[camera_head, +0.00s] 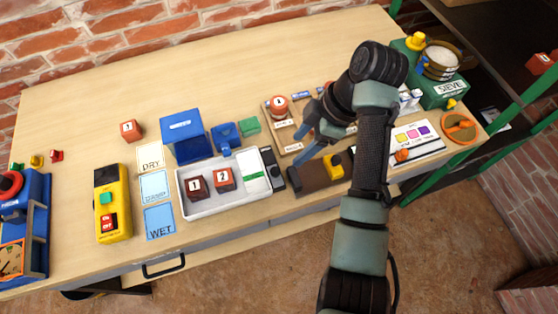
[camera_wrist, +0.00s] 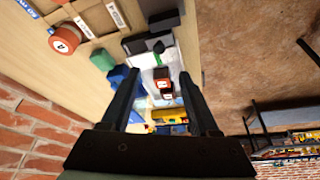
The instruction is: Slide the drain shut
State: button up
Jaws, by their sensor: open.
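No part is clearly labelled as the drain. A white tray (camera_head: 225,209) lies near the table's front edge, with two numbered blocks, a dark red one (camera_head: 197,188) and an orange-red one (camera_head: 225,179), inside. A white panel with a green line (camera_head: 253,172) fills its right end. A black piece (camera_head: 272,170) with a small knob stands against that end. My gripper (camera_head: 308,137) is open and empty, right of the tray; my arm hides part of the table behind it. In the wrist view the open fingers (camera_wrist: 158,76) frame the tray area from above, apart from it.
A blue box (camera_head: 183,136) with a raised lid stands behind the tray. DRY, DAMP and WET cards (camera_head: 159,222) lie left, beside a yellow switch box (camera_head: 112,205). A brown block with a yellow part (camera_head: 313,178) is close right. The table's back left is clear.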

aim_at(276, 170)
jog(key=x, duration=1.2)
jog(key=shift+d+f, duration=0.1)
grip_shut()
dwell(1.0)
